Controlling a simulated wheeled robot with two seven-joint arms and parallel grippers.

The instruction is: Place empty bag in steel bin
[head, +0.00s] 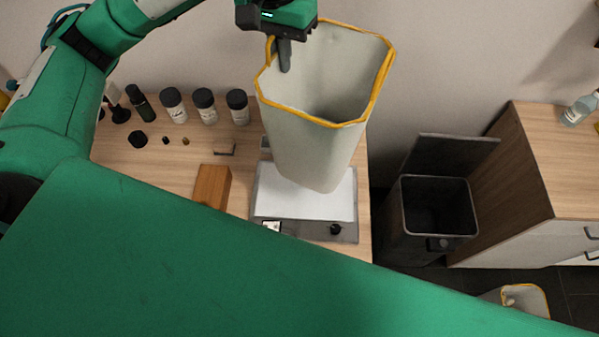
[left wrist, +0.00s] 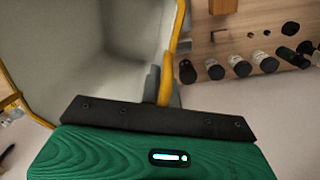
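The empty bag (head: 315,155) is pale grey with a yellow rim and stands open at the top. My left gripper (head: 284,55) is shut on its rim at the upper left and holds it upright above the table. In the left wrist view, the bag (left wrist: 125,60) fills the upper left, with its yellow rim between the fingers of the left gripper (left wrist: 165,88). The steel bin (head: 437,207) is dark, with its lid (head: 450,150) raised, on the floor right of the table. My right gripper is not in view.
A scale-like device (head: 345,231) with a white top lies under the bag. Several jars and bottles (head: 204,105) and a wooden block (head: 212,186) stand on the table (head: 185,150). A wooden cabinet (head: 545,160) is right of the bin. Another yellow-rimmed bag (head: 527,297) shows at the lower right.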

